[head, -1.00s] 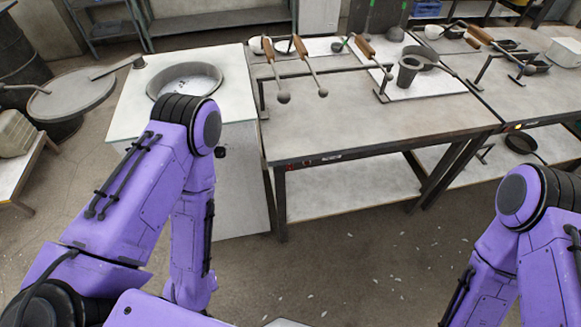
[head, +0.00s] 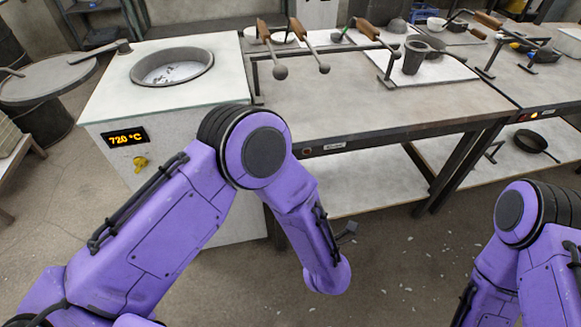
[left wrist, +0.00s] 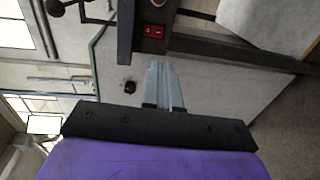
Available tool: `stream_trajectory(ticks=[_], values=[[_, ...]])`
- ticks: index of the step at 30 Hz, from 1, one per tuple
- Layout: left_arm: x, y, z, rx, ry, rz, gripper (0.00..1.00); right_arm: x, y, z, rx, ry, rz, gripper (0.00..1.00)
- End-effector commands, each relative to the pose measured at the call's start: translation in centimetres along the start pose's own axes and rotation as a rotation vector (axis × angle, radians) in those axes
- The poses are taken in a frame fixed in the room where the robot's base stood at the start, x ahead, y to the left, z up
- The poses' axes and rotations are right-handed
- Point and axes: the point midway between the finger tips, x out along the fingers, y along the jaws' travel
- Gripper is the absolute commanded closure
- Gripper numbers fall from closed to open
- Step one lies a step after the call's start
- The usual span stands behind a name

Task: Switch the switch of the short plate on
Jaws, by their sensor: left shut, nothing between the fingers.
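A red rocker switch (left wrist: 153,30) sits in the dark edge of a table in the left wrist view. My left gripper (left wrist: 165,68) is shut and empty, with its pale fingertips a little below the switch in that picture and apart from it. In the head view a small grey part of my left gripper (head: 346,232) shows beside my forearm, in front of the near table (head: 400,98). That table's front edge carries a small label (head: 334,147); its switch is too small to make out there. My right gripper is out of view.
Ladles on a rack (head: 275,72) and a grey crucible (head: 413,57) stand on the table. The floor in front is open.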

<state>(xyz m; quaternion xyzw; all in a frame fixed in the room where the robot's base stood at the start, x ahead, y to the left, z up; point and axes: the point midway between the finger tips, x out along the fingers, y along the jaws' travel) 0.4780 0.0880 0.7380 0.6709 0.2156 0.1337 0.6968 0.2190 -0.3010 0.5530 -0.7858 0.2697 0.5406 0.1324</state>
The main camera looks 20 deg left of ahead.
Motion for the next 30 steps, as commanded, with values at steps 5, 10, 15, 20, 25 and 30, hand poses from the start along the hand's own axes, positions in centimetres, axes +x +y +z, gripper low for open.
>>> stream_trajectory(ticks=[5, 10, 15, 20, 25, 30], values=[[0.1, 0.0, 0.0, 0.003, -0.001, -0.001, 1.0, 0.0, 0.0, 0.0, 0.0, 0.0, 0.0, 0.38], [2.0, 0.0, 0.0, 0.004, 0.0, -0.001, 1.0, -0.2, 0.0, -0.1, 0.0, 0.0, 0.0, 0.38], [5.7, 0.0, -0.1, 0.004, 0.001, -0.001, 1.0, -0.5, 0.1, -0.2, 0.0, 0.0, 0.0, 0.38], [9.2, 0.0, -0.1, 0.004, 0.0, -0.001, 1.0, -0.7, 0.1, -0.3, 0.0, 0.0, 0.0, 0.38], [12.3, 0.0, -0.1, 0.005, 0.001, 0.0, 1.0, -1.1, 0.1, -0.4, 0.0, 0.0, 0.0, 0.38], [13.8, 0.0, 0.0, 0.006, -0.002, -0.001, 1.0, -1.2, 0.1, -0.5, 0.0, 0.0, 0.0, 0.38]])
